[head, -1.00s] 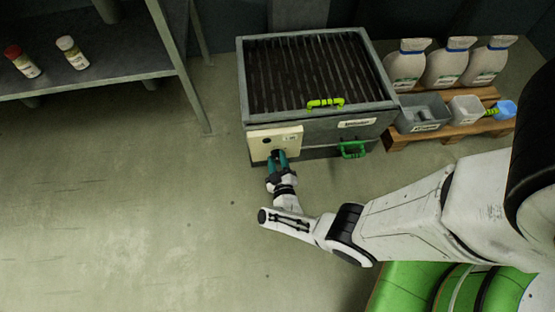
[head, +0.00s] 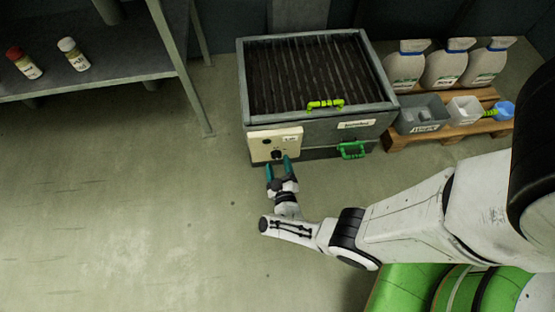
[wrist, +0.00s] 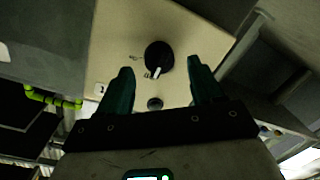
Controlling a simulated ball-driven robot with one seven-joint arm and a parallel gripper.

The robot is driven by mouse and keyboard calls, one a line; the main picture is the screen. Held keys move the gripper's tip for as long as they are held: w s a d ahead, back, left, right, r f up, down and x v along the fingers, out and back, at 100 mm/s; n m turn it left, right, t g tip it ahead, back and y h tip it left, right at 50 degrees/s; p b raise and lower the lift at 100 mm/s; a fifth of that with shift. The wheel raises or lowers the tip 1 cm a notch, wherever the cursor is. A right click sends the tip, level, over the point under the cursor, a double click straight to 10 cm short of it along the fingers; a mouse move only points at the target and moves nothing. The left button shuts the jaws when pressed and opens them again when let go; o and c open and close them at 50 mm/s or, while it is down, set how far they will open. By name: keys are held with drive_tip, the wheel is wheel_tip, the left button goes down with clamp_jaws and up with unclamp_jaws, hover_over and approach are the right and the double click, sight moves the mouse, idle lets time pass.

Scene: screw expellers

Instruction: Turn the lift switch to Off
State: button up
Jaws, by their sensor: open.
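The lift switch (wrist: 159,57) is a round black knob with a white pointer mark on a cream panel (wrist: 105,40). In the head view the switch (head: 277,155) sits low on the cream panel (head: 262,142) at the front left of the grey slatted machine (head: 352,128). My gripper (head: 278,161) is open in front of the panel, and its teal fingers (wrist: 157,78) stand apart on either side of the knob in the wrist view, holding nothing. The small markings around the knob are too blurred to read. A smaller black round part (wrist: 154,103) is beside the knob.
The machine has a yellow-green handle (head: 325,104) on top and a green handle (head: 352,150) on its front. A pallet (head: 440,136) with white jugs (head: 446,66) and bins (head: 422,115) stands right. A shelf (head: 110,75) is at left; the floor between is clear.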

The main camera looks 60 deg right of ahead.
drive_tip(key=p+v, duration=0.1)
drive_tip(key=v, duration=0.7)
drive_tip(key=shift+s+a, duration=0.2)
drive_tip(key=shift+s, duration=0.05)
drive_tip(key=w+a+r+n+t+y, duration=0.1)
drive_tip(key=w+a+r+n+y, duration=0.25)
drive_tip(key=w+a+y, duration=0.45)
drive_tip(key=w+a+r+n+y, duration=0.2)
drive_tip(key=w+a+r+y, duration=0.3)
drive_tip(key=a+y, duration=0.4)
drive_tip(key=s+d+r+m+g+h, duration=0.2)
drive_tip(key=s+d+r+g, duration=0.45)
drive_tip(key=s, duration=0.35)
drive_tip(key=s+d+r+m+g+h, duration=0.1)
drive_tip(key=s+d+r+g+h, duration=0.1)
drive_tip(key=s+d+r+g, duration=0.5)
wheel_tip(320, 180, up, 36)
drive_tip(key=s+t+p, duration=0.2)
drive_tip(key=p, duration=3.4)
drive_tip(key=shift+s+d+f, duration=0.15)
drive_tip(key=shift+s+f, duration=0.1)
drive_tip(key=shift+s, duration=0.1)
